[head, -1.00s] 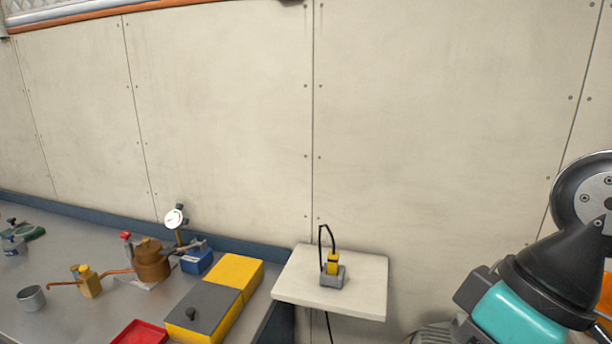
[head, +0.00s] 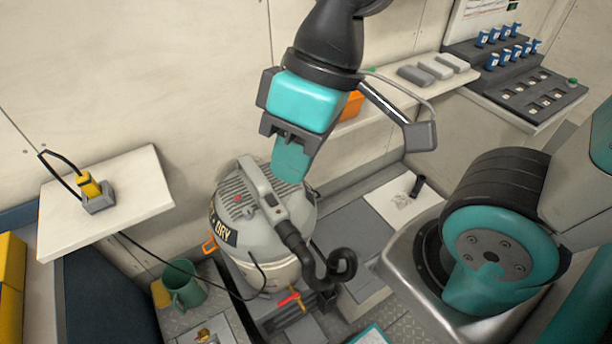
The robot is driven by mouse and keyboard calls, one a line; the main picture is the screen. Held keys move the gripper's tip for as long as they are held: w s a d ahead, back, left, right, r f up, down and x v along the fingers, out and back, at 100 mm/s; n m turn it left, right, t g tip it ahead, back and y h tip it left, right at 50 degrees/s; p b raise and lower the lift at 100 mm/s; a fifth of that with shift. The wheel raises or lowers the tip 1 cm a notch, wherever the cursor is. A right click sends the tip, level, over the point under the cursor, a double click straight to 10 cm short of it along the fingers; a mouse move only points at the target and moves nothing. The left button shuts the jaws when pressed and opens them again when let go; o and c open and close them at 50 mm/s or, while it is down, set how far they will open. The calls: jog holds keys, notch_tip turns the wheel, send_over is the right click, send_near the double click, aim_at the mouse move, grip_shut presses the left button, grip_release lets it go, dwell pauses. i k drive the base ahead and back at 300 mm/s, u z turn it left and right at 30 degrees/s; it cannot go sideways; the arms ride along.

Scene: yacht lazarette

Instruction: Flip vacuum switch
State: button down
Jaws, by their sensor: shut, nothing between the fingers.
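A grey wet/dry vacuum (head: 232,217) stands upright on the floor at mid-frame in the head view. Its lid carries a raised grey handle piece with a dark hose running from its front. A small red dot shows on the lid; I cannot tell for sure which part is the switch. My gripper (head: 290,164) points down over the vacuum's top right, its teal fingers shut and empty. In the picture the fingertips end beside the lid's handle; I cannot tell whether they touch it. They hide part of the lid's right rear.
A white shelf (head: 135,206) at left holds a yellow plug in a grey socket, its cord trailing down. A green mug (head: 183,290) and a red-handled valve (head: 290,298) sit low in front. A long shelf (head: 385,118) with grey blocks and a switch panel (head: 520,85) are behind right.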

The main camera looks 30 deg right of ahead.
aim_at(270, 198)
jog(key=z, duration=0.35)
jog(key=k, duration=1)
jog(key=u, duration=0.85)
jog(key=i, duration=1)
jog(key=z, duration=0.05)
